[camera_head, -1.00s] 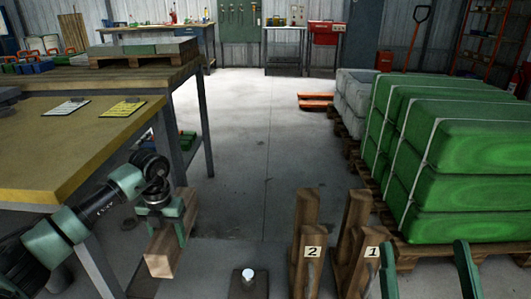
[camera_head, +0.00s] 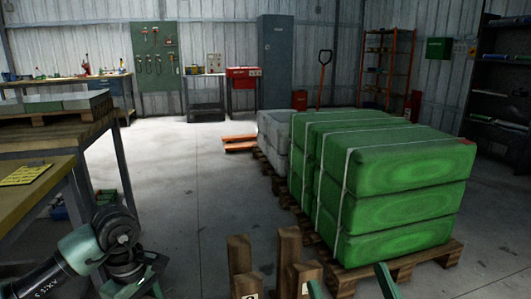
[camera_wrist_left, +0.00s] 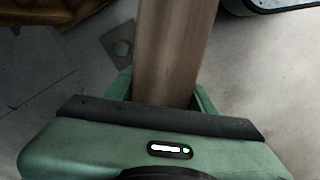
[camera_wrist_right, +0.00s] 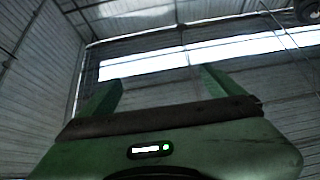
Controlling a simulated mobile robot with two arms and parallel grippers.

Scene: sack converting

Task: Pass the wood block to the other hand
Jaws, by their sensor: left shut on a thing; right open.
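The wood block (camera_wrist_left: 176,45) is a long brown bar in the left wrist view, running from the top edge down between the fingers of my left gripper (camera_wrist_left: 160,88). That gripper is shut on it. In the head view my left gripper (camera_head: 140,280) is at the bottom left, partly cut off, and the block is hardly visible there. My right gripper (camera_head: 351,284) shows only its two green fingertips at the bottom edge, spread apart. In the right wrist view the right gripper (camera_wrist_right: 158,82) is open and empty, facing the wall and roof. The two grippers are well apart.
Upright wooden posts (camera_head: 240,256) stand at the bottom centre, between my grippers. Green sacks (camera_head: 400,165) are stacked on a pallet (camera_head: 440,256) at the right. A workbench (camera_head: 35,205) is at the left. The floor in the middle is clear.

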